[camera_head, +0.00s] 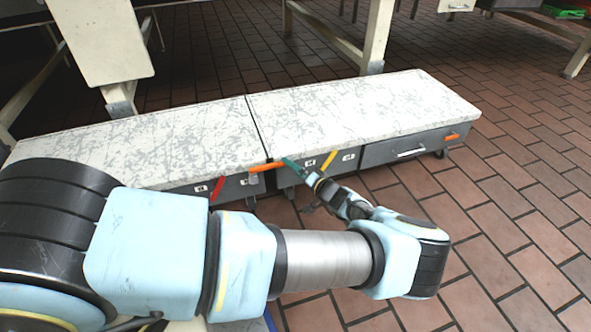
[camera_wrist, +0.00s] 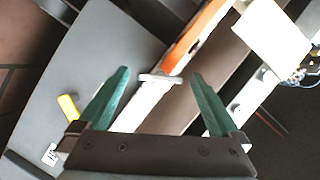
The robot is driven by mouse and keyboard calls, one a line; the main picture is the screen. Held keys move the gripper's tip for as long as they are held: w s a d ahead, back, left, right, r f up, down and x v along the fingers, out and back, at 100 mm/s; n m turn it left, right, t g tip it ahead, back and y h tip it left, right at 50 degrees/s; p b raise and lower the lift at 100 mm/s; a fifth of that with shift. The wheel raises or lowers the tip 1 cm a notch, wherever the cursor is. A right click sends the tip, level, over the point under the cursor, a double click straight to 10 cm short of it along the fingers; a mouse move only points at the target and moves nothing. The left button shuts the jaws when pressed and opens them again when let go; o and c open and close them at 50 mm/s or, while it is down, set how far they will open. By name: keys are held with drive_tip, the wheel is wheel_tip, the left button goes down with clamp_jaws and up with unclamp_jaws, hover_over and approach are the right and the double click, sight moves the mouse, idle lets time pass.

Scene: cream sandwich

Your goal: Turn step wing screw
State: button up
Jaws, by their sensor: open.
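My gripper (camera_head: 288,162) is at the front face of a low bench with drawers, near the seam between its two halves. In the wrist view my gripper (camera_wrist: 159,73) is open, with two green fingers spread apart. A small light-grey flat bar (camera_wrist: 160,79) shows between the fingertips, with gaps on both sides; it looks like the wing screw's head. I cannot tell its depth from the fingertips. An orange strip (camera_wrist: 200,35) lies just beyond it, and an orange piece (camera_head: 265,167) shows beside the fingertips in the head view. The screw is not clear in the head view.
The bench's speckled white top (camera_head: 350,105) is bare. A red handle (camera_head: 216,190) and a yellow handle (camera_head: 328,160) flank the gripper; a yellow piece (camera_wrist: 68,106) shows by the left finger. A grey drawer (camera_head: 412,147) is at right. Brick floor in front is free.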

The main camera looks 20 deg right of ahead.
drive_tip(key=p+v, duration=0.1)
drive_tip(key=v, duration=0.9)
drive_tip(key=shift+s, duration=0.35)
drive_tip(key=shift+d, duration=0.1)
drive_tip(key=w+a+r+n+g+y, duration=0.25)
drive_tip(key=a+r+g, duration=0.3)
drive_tip(key=a, duration=0.45)
drive_tip(key=w+a+r+n+g+y, duration=0.2)
drive_tip(key=w+a+r+n+g, duration=0.25)
drive_tip(key=a+g, duration=0.4)
drive_tip(key=s+a+r+n+h, duration=0.1)
drive_tip(key=s+a+r+h, duration=0.3)
drive_tip(key=a+r, duration=0.75)
drive_tip(key=s+a+r+h, duration=0.3)
drive_tip(key=a+r+h, duration=0.1)
drive_tip(key=a+r, duration=0.75)
wheel_tip(320, 180, up, 30)
drive_tip(key=d+p, duration=0.2)
drive_tip(key=p, duration=2.8)
drive_tip(key=shift+r, duration=0.25)
